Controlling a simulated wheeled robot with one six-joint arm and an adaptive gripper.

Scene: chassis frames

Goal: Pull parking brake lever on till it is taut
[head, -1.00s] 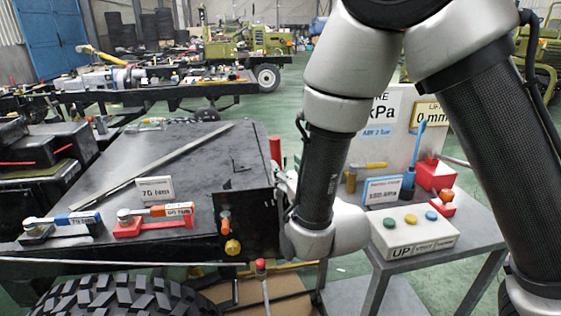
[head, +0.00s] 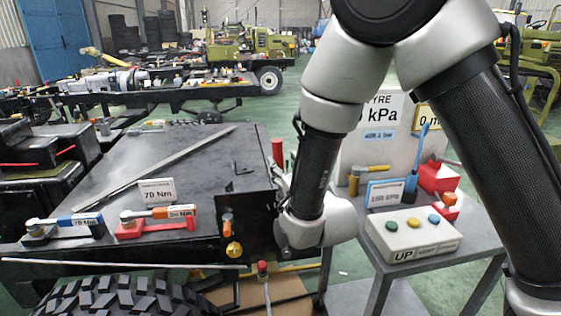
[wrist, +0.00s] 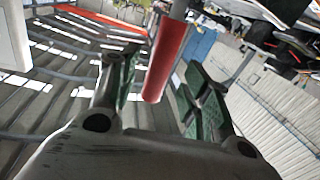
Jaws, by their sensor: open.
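A red cylindrical grip, seemingly the parking brake lever, stands upright behind the black chassis box in the head view (head: 277,152). In the wrist view a red grip (wrist: 166,62) on a grey shaft lies between the fingers of my gripper (wrist: 158,72). The fingers have green pads and are spread, with a visible gap on each side of the grip. In the head view my wrist hides most of the gripper, just right of the red grip. The lever's base is hidden.
A control box (head: 412,252) with three coloured buttons sits on the grey side table, right of my wrist. Torque wrenches (head: 160,213) and a 70 Nm sign (head: 156,190) are on the chassis at left. A tyre (head: 120,295) is at the front.

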